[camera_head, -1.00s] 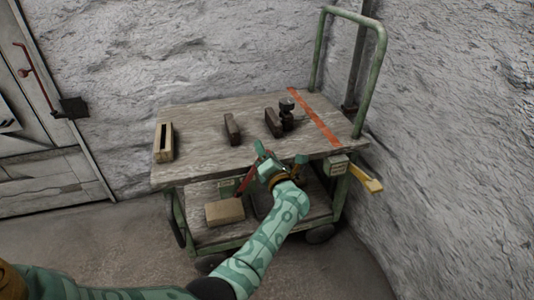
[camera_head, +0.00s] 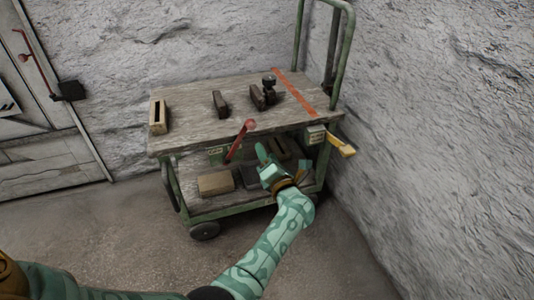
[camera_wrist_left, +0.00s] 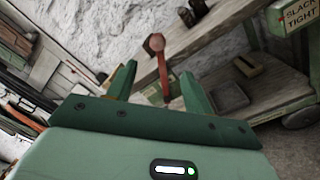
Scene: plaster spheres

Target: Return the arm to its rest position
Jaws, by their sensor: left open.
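My left gripper (camera_head: 283,160) is open in front of the cart's right part, below the level of its top in the picture. Nothing shows between its fingers. In the left wrist view the two green fingers (camera_wrist_left: 156,82) are spread apart, with a red lever (camera_wrist_left: 164,75) beyond them. In the head view the red lever (camera_head: 239,141) stands tilted at the cart's front edge, left of the gripper and apart from it. My left arm (camera_head: 270,250) reaches up from the lower left. My right gripper is not in view.
The wooden cart (camera_head: 185,125) carries several blocks and a dark knobbed piece (camera_head: 269,86) on top. A brown block (camera_head: 215,183) lies on its lower shelf. A yellow handle (camera_head: 341,146) sticks out at the right. Rough wall (camera_head: 440,120) stands right; floor (camera_head: 120,235) at front left is clear.

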